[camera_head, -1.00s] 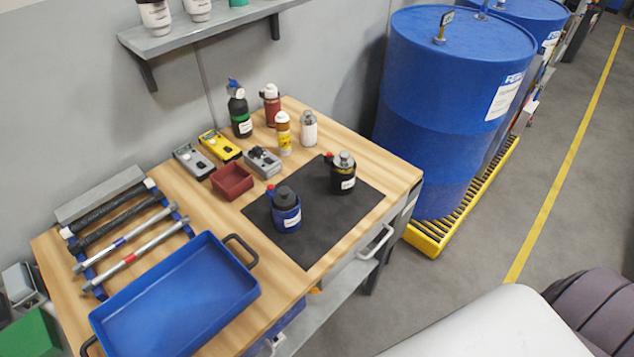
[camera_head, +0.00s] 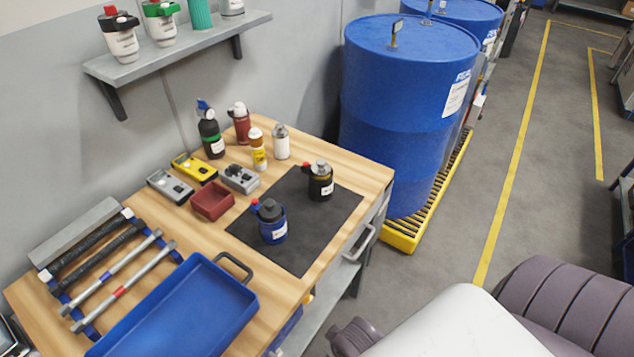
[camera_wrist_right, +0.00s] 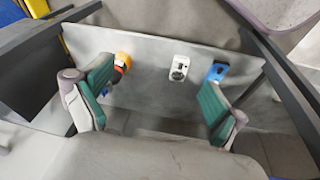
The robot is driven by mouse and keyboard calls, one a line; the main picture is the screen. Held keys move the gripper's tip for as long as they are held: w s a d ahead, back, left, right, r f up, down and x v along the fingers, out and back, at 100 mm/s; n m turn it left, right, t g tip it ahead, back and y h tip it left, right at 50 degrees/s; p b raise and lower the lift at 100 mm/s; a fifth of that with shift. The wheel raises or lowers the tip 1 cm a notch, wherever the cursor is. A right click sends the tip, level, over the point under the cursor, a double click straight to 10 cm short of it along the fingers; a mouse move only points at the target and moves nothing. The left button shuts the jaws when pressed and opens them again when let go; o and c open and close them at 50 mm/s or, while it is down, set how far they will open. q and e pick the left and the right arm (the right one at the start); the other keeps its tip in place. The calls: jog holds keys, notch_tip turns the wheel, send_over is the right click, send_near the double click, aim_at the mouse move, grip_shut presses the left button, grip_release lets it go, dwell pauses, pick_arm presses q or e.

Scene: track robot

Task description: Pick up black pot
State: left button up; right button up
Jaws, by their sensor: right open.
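The black pot (camera_head: 320,181) stands upright on the dark mat (camera_head: 338,217) on the wooden workbench, in the head view. It has a white label and a small red part at its top left. A blue pot (camera_head: 272,224) with a dark lid stands on the same mat, nearer and to the left, apart from it. My right gripper (camera_wrist_right: 158,110) shows in the right wrist view, open and empty, with green pads. It faces a grey surface away from the black pot. My left gripper is not in view.
A blue tray (camera_head: 178,318), tools and several bottles share the bench (camera_head: 362,172). Blue drums (camera_head: 405,110) stand behind on a yellow pallet. Floor (camera_head: 425,240) to the right is open. An orange-and-black item (camera_wrist_right: 122,66) and a white device (camera_wrist_right: 180,68) lie ahead of my right gripper.

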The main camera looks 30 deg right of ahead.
jog(key=w+d+r+n+t+h, duration=0.3)
jog(key=w+d+r+n+h, duration=0.3)
jog(key=r, duration=0.4)
jog(key=w+d+r+n+t+h, duration=0.3)
jog(key=w+d+r, duration=0.2)
jog(key=d+r, duration=0.4)
jog(key=n+t+y, duration=0.2)
jog(key=n+t, duration=0.5)
jog(key=n, duration=1.2)
send_near(323, 187)
jog(key=shift+s+a+r, duration=0.15)
jog(key=shift+s+a, duration=0.35)
jog(key=shift+a, duration=0.2)
jog(key=shift+w, duration=0.3)
jog(key=p+x, duration=0.1)
jog(key=x, duration=0.6)
jog(key=shift+w+p, duration=0.1)
jog(key=shift+p, duration=0.25)
jog(key=shift+s+d+x, duration=0.1)
jog(key=shift+d+x, duration=0.05)
jog(key=shift+x, duration=0.85)
jog(key=shift+s+d+x, duration=0.1)
jog(key=shift+d+x, duration=0.1)
jog(key=shift+x, duration=0.85)
jog(key=shift+s+d+x, duration=0.1)
jog(key=shift+d+x, duration=0.05)
jog(key=shift+x, duration=0.85)
jog(key=shift+c, duration=0.2)
